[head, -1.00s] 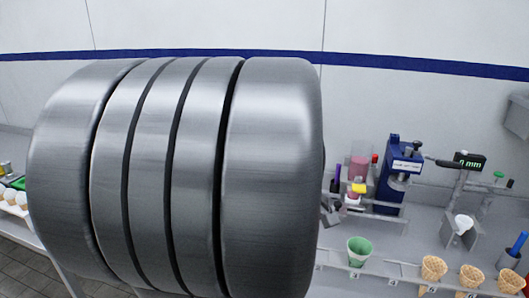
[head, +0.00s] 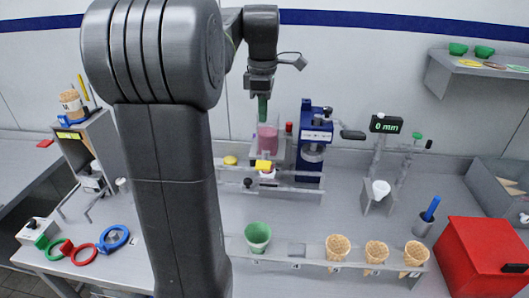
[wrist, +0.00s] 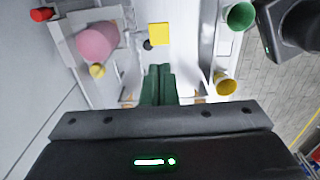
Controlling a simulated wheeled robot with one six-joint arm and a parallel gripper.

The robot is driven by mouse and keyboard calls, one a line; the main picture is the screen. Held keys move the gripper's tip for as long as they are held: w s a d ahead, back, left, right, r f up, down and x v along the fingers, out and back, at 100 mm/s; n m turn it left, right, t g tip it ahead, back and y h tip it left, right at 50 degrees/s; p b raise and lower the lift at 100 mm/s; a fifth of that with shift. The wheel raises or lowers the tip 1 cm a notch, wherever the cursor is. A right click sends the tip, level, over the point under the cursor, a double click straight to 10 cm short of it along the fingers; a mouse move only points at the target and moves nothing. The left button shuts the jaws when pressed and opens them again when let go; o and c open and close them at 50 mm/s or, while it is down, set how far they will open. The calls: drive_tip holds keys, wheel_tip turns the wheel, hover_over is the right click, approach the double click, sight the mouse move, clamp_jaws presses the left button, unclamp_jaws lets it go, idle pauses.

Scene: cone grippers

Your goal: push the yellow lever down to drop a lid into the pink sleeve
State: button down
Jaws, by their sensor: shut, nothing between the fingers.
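My gripper (head: 263,108) has green fingers, pressed together and empty, pointing down just above or in front of the pink sleeve (head: 268,141) in the head view. In the wrist view the fingertips (wrist: 159,70) lie below and right of the pink sleeve (wrist: 97,42), which shows as a round pink shape. A yellow block (head: 263,166), seemingly the lever's pad, sits below the sleeve. The yellow block also shows as a square in the wrist view (wrist: 159,35), beyond the fingertips and apart from them. No lid can be made out inside the sleeve.
A yellow round piece (head: 230,160) lies left of the sleeve. A blue press (head: 312,145) stands close on the right. A green cup (head: 258,235) and several cones sit in the front rack. A red box (head: 484,258) is at the front right.

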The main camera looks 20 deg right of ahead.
sight(263, 164)
drive_tip(key=shift+f, duration=0.1)
wheel_tip(263, 164, down, 14)
drive_tip(key=shift+r+p, duration=0.1)
drive_tip(key=shift+p, duration=0.7)
drive_tip(key=shift+a, duration=0.1)
